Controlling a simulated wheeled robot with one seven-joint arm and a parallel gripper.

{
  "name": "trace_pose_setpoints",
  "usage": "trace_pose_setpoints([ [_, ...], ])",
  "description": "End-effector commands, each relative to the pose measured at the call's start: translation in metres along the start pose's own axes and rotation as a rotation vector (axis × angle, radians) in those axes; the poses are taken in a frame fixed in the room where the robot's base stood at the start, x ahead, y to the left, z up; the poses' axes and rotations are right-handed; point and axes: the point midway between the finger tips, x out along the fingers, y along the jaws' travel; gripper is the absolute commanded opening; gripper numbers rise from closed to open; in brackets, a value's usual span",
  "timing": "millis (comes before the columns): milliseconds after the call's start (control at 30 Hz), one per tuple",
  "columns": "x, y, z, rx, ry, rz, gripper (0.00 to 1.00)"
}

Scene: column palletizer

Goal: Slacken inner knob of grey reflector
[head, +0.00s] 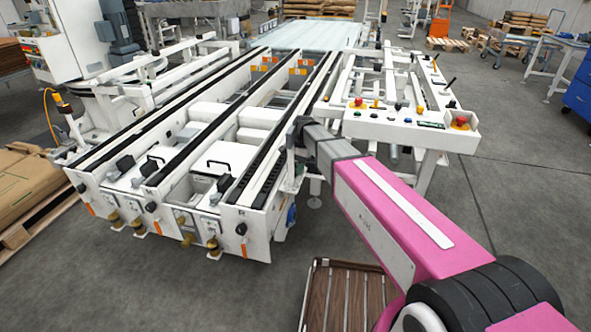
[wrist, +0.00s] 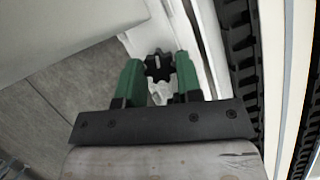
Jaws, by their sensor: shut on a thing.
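In the wrist view a black star-shaped knob (wrist: 158,68) sits between the two green fingers of my gripper (wrist: 159,64). The fingers are shut on the knob, one on each side. A small pale grey piece (wrist: 161,93) shows just below the knob, between the fingers; I cannot tell whether it is part of the grey reflector. In the head view my arm reaches to the right side of the conveyor, and the fingers and the knob are hidden there. I cannot make out the grey reflector for sure in either view.
The white conveyor frame (head: 258,222) with black belt rails stands at my arm's end. A black toothed chain strip (wrist: 243,70) runs close to the right of my gripper. A control panel (head: 405,128) with buttons stands to the right. The floor (head: 530,215) at right is open.

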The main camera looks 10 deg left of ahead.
Motion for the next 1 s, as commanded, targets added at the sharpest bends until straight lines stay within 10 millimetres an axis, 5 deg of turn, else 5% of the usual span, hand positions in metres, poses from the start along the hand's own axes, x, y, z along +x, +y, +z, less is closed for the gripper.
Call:
trace_pose_setpoints([
  [233, 0.000, 0.000, 0.000, 0.001, 0.000, 0.000, 0.09],
  [267, 0.000, 0.000, 0.000, 0.001, 0.000, 0.000, 0.42],
  [333, 0.000, 0.000, 0.000, 0.001, 0.000, 0.000, 0.59],
  [667, -0.003, 0.000, 0.000, 0.002, 0.000, -0.001, 0.59],
  [900, -0.033, 0.000, -0.001, 0.002, 0.002, -0.002, 0.59],
  [1000, -0.040, -0.003, -0.025, 0.005, 0.000, -0.001, 0.59],
])
